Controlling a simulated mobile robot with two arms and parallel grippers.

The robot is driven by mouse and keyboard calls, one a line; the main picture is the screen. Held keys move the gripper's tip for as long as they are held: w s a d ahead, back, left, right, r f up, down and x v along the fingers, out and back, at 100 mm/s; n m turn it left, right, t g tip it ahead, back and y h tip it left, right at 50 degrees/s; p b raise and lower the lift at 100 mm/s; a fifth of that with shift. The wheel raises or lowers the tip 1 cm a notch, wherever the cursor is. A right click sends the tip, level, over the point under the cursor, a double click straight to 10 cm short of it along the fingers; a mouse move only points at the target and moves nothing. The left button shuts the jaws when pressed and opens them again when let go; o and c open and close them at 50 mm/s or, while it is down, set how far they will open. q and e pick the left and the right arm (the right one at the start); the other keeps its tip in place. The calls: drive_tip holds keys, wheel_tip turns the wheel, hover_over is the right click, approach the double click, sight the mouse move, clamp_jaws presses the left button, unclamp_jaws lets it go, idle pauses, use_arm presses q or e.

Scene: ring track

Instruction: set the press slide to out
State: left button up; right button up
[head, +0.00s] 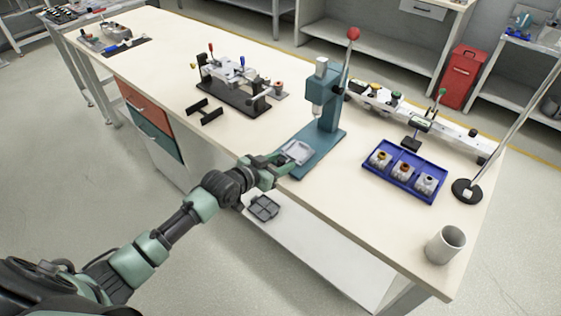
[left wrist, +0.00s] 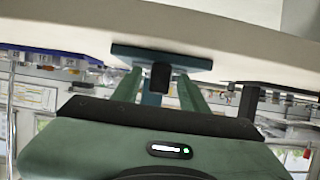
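The teal press (head: 322,100) stands on the bench, with a red-knobbed lever (head: 352,36). Its slide, a light grey plate (head: 298,151), lies on the press base (head: 322,150) toward the front bench edge, clear of the ram. My left gripper (head: 281,166) is at the front end of the base, beside the slide. In the left wrist view a black block (left wrist: 160,77), apparently the slide's handle, sits between the two green fingers of my left gripper (left wrist: 160,88). The fingers are apart, with gaps seen on both sides of the block. My right gripper is not in view.
A blue tray (head: 372,169) with several small fittings is right of the press. A grey cup (head: 445,245) and a black-based stand (head: 467,190) are farther right. A fixture (head: 235,88) and black bracket (head: 204,111) are at left. The front right bench top is mostly clear.

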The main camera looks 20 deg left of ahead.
use_arm(q)
drive_tip(key=v, duration=0.7)
drive_tip(key=shift+s, duration=0.3)
drive_tip(key=shift+a+r, duration=0.1)
drive_tip(key=shift+r, duration=0.05)
drive_tip(key=s+a+f+n+g+y, duration=0.1)
drive_tip(key=s+a+f+y, duration=0.15)
drive_tip(key=f, duration=0.65)
drive_tip(key=s+a+f+n+g+y, duration=0.1)
drive_tip(key=s+a+f, duration=0.15)
drive_tip(key=f, duration=0.65)
drive_tip(key=s+a+f+g, duration=0.1)
drive_tip(key=s+f+g, duration=0.1)
drive_tip(key=s+f, duration=0.45)
drive_tip(key=s+f+g, duration=0.1)
drive_tip(key=s+f, duration=0.3)
drive_tip(key=f, duration=0.5)
drive_tip(key=s+d+f+g, duration=0.2)
drive_tip(key=s+f, duration=0.3)
drive_tip(key=s, duration=0.5)
drive_tip(key=s+d+f+g, duration=0.2)
drive_tip(key=s+f, duration=0.4)
drive_tip(key=s, duration=0.5)
drive_tip(key=s+d+f+g+y, duration=0.1)
drive_tip(key=s+f, duration=0.4)
drive_tip(key=s, duration=0.6)
drive_tip(key=shift+s+d+f+m+g, duration=0.15)
drive_tip(key=shift+d+m+g, duration=0.15)
drive_tip(key=shift+d+g, duration=0.6)
